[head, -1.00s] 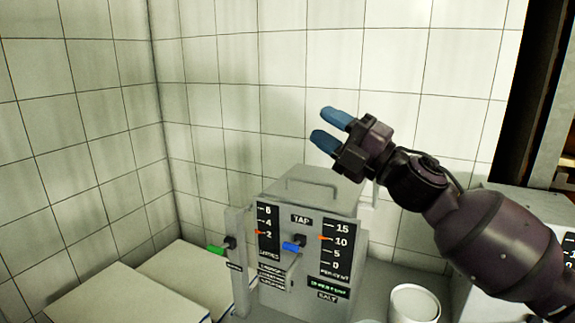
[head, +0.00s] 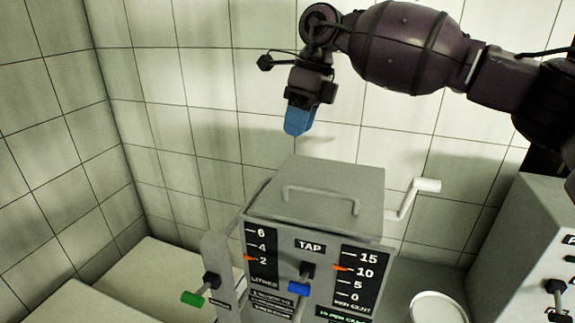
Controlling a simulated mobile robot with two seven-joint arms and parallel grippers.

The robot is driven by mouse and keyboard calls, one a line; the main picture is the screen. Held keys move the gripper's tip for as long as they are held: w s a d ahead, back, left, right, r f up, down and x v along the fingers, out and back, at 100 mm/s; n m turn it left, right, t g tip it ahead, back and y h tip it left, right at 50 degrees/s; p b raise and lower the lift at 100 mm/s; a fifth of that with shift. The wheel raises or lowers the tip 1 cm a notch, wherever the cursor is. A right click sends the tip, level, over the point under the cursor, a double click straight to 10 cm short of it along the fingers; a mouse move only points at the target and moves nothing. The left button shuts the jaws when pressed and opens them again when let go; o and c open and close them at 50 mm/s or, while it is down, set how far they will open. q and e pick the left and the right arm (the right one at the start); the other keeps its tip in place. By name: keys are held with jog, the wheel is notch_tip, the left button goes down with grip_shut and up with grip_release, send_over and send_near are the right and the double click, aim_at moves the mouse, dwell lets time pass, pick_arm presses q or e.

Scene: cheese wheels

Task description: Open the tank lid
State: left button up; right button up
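The grey tank (head: 318,245) stands in the middle of the head view, with scales and a "TAP" label on its front. Its flat lid (head: 335,180) lies closed on top. A thin grey bar handle (head: 320,192) stands up along the lid's front part. My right gripper (head: 298,122) hangs above the lid's back left, pointing down, apart from the lid and the handle. Its blue fingers are seen edge-on and overlap, so the gap between them is hidden. My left gripper is not in view.
A white crank (head: 420,190) sticks out at the tank's right. A blue tap lever (head: 298,288) and a green lever (head: 193,299) are at the front. A white round container (head: 438,308) stands front right, beside another grey unit (head: 525,250). Pale slabs (head: 150,275) lie at left.

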jog(key=s+f, duration=0.1)
jog(key=f, duration=0.2)
jog(key=s+d+f+h, duration=0.1)
jog(key=f, duration=0.3)
jog(key=s+d+f+h, duration=0.1)
jog(key=f, duration=0.2)
jog(key=shift+s+d+f+n, duration=0.2)
jog(key=shift+d+f+n, duration=0.05)
jog(key=shift+f+n, duration=0.05)
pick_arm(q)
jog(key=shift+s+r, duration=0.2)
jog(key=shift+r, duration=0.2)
pick_arm(e)
jog(key=shift+c, duration=0.3)
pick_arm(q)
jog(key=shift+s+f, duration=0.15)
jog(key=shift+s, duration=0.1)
pick_arm(e)
grip_shut()
